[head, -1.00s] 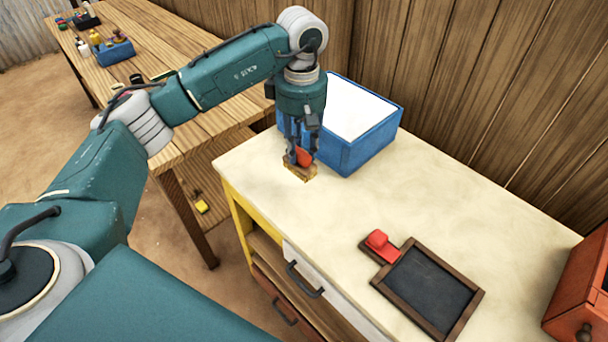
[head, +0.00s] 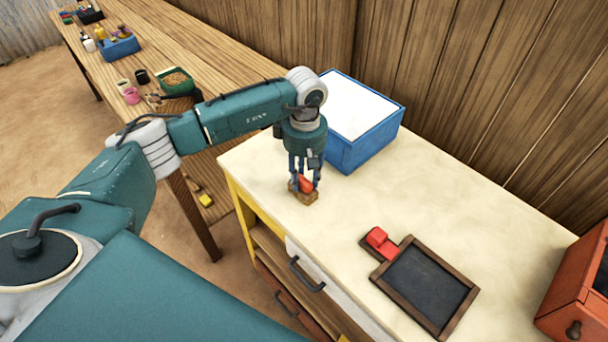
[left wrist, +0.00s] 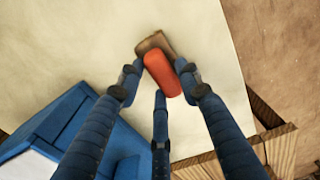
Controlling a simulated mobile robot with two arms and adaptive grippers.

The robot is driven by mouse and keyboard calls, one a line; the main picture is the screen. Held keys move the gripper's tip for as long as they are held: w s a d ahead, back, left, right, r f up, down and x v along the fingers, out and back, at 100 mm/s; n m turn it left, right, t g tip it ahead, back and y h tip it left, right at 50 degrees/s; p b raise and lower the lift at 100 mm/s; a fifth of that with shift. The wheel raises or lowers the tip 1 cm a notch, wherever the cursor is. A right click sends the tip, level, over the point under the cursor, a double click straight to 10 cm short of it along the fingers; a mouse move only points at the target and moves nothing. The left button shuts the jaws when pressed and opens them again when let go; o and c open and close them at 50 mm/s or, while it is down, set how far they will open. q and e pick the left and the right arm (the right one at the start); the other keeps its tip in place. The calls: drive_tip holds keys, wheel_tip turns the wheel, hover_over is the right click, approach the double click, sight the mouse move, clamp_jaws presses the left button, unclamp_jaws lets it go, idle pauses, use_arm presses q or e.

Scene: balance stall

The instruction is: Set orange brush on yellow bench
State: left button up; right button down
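The orange brush (head: 305,184) has an orange-red grip on a brown block. It is at the cream top of the yellow bench (head: 245,207), in front of the blue box. My left gripper (head: 305,181) points down with its fingers closed around the brush. In the left wrist view the brush (left wrist: 163,75) sits between the fingertips (left wrist: 160,77), its brown end beyond them. The brush looks level and at or very near the bench top; I cannot tell whether it touches. My right gripper is not in view.
A blue box (head: 375,145) with a white top stands behind the gripper. A wooden table (head: 160,45) with several items is at left. The bench's middle is clear.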

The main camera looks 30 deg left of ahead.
sight(304, 177)
use_arm(q)
drive_tip(key=shift+o, duration=0.4)
drive_tip(key=shift+r, duration=0.1)
drive_tip(key=shift+r, duration=0.25)
wheel_tip(304, 177, up, 11)
drive_tip(key=b, duration=0.3)
drive_tip(key=shift+r+b, duration=0.2)
drive_tip(key=shift+b, duration=0.2)
